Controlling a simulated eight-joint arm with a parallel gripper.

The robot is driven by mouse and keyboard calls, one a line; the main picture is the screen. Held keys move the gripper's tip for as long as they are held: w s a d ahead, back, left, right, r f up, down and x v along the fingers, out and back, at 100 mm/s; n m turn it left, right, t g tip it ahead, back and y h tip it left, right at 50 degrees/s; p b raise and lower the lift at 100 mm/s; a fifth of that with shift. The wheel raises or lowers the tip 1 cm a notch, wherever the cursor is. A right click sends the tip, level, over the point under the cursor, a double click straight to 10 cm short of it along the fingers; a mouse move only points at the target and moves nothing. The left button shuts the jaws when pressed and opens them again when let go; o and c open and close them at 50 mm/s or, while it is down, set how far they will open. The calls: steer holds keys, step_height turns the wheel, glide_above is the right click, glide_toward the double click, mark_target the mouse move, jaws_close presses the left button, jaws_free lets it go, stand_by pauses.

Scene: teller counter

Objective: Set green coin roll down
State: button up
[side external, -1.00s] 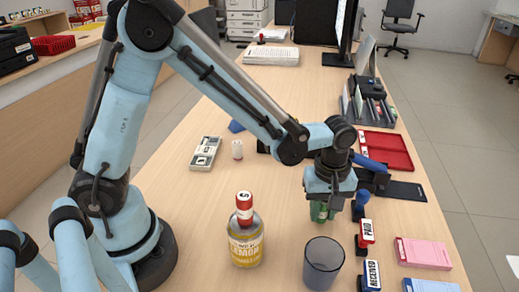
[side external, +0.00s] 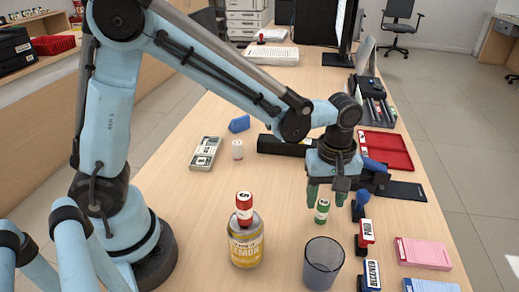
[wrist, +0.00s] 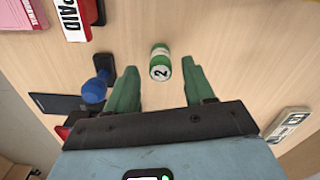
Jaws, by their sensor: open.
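The green coin roll (side external: 322,211) stands upright on the wooden counter, behind the dark cup. Its green side and white top marked 2 also show in the wrist view (wrist: 160,64). My gripper (side external: 325,198) is above the roll, with its green fingers pointing down. In the wrist view my gripper (wrist: 164,85) is open, with a finger on each side and a clear gap around the roll. Nothing is held between the fingers.
A dark cup (side external: 323,263) and a lemonade bottle (side external: 245,245) with a red coin roll (side external: 244,208) on top stand in front. PAID (side external: 366,232) and RECEIVED (side external: 371,273) stamps are at right. Bare counter lies left of the green roll.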

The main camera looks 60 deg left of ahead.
mark_target(322, 202)
step_height(322, 202, up, 7)
steer(key=shift+r, duration=0.15)
steer(key=s+a+r+m+t, duration=0.1)
steer(key=s+a+m+t, duration=0.6)
steer(key=a+m, duration=0.5)
steer(key=shift+s+a, duration=0.3)
steer(key=shift+s, duration=0.2)
